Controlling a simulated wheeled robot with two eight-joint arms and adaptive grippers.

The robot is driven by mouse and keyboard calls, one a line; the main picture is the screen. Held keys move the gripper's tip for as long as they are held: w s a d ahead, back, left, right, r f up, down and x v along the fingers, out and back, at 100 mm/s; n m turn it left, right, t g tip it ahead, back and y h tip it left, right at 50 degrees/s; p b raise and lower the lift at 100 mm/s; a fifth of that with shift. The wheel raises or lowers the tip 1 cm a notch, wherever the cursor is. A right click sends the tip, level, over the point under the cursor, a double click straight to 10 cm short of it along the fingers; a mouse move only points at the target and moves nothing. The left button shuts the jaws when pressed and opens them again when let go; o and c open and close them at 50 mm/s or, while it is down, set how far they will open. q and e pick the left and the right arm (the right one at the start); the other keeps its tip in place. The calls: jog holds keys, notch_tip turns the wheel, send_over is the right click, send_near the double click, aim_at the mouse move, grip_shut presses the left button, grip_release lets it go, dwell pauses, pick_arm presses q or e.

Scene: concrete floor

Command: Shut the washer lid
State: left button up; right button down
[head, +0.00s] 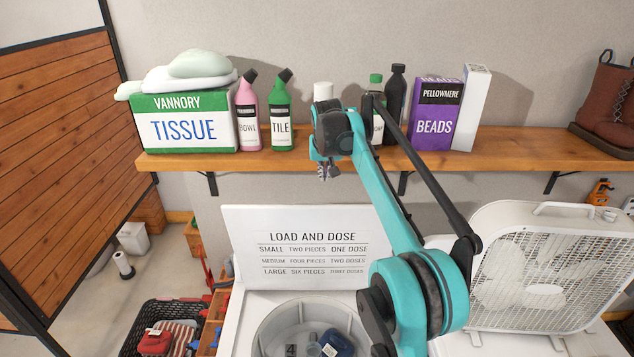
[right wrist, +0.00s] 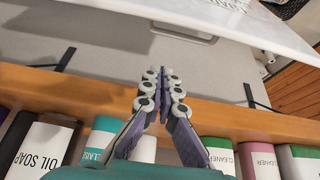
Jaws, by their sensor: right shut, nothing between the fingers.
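The white washer lid (head: 310,224) stands open and upright at the back of the washer (head: 240,318), with its printed LOAD AND DOSE side facing me. The open drum (head: 268,330) below holds a blue item and other small things. In the head view my right gripper (head: 328,174) points down just in front of the shelf edge, above the lid's top edge and apart from it. In the right wrist view the gripper (right wrist: 160,88) is shut and empty, and the lid (right wrist: 225,18) shows beyond the fingertips. My teal right arm covers part of the lid's right side. My left gripper is out of view.
A wooden shelf (head: 520,145) runs behind, carrying a tissue box (head: 185,130), several bottles, a purple beads box (head: 436,118) and boots (head: 608,105). A white box fan (head: 540,265) stands right of the washer. A black basket (head: 165,315) is at lower left.

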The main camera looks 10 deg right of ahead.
jog(key=p+x, duration=0.1)
jog(key=x, duration=0.8)
jog(key=shift+w, duration=0.15)
jog(key=shift+f+p, duration=0.35)
jog(key=shift+f, duration=0.05)
jog(key=s, duration=0.4)
jog(key=shift+a+f+p, duration=0.2)
jog(key=shift+a+p, duration=0.15)
jog(key=shift+w+f, duration=0.15)
jog(key=shift+w, duration=0.05)
